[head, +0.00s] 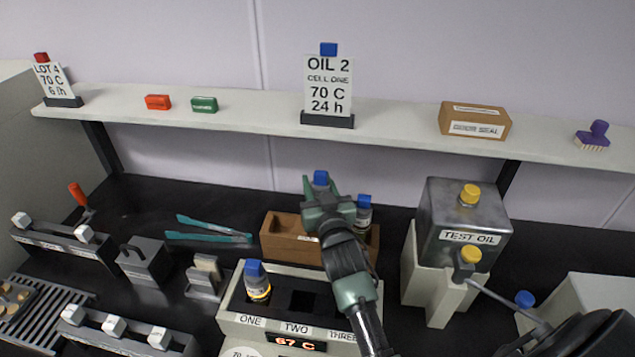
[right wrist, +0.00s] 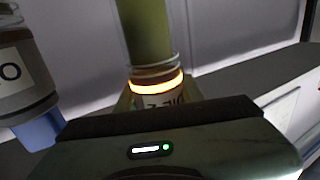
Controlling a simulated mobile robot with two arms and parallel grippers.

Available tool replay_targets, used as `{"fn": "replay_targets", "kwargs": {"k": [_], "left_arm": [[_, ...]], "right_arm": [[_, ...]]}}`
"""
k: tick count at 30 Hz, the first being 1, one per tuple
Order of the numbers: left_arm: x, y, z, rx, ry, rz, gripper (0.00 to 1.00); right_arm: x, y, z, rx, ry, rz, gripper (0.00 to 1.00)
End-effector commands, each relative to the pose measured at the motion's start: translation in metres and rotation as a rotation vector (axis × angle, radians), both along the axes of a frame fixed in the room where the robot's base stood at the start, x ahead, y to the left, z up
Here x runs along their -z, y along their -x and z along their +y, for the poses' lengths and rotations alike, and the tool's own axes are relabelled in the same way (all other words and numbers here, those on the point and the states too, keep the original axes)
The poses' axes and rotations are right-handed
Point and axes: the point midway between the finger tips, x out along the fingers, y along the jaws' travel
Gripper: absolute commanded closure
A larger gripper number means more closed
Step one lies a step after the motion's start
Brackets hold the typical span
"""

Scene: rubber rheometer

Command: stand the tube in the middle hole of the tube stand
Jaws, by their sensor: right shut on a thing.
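The wooden tube stand (head: 278,236) is on the bench behind the heater block, partly hidden by my right arm. A blue-capped tube (head: 363,213) stands at its right end. My right gripper (head: 325,197) is over the stand's middle, shut on another tube, whose blue cap (head: 320,177) shows above the jaws. In the right wrist view the held tube (right wrist: 146,35) has a yellow-green body and a glowing orange band. The neighbouring tube (right wrist: 22,78) is beside it, apart. The middle hole and the held tube's lower end are hidden, so I cannot tell whether it is seated. My left gripper is not in view.
The heater block (head: 232,325) in front holds a blue-capped tube (head: 256,285) in ONE. TWO is empty; THREE is hidden. The metal TEST OIL tank (head: 450,215) stands right of the stand. Teal tweezers (head: 208,234) lie to its left. A shelf (head: 250,113) runs above.

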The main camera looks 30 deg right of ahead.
Motion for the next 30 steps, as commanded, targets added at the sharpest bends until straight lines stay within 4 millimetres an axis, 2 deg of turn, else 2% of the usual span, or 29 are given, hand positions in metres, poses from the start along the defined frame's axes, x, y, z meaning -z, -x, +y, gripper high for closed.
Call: {"fn": "replay_targets", "kwargs": {"k": [11,25,30], "left_arm": [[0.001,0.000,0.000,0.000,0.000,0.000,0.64],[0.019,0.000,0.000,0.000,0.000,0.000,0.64],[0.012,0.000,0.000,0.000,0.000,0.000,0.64]], "right_arm": [[0.002,0.000,0.000,0.000,0.001,-0.002,1.00],[0.026,0.000,0.000,0.000,0.000,-0.001,1.00],[0.018,0.000,0.001,-0.001,0.000,0.000,1.00]]}}
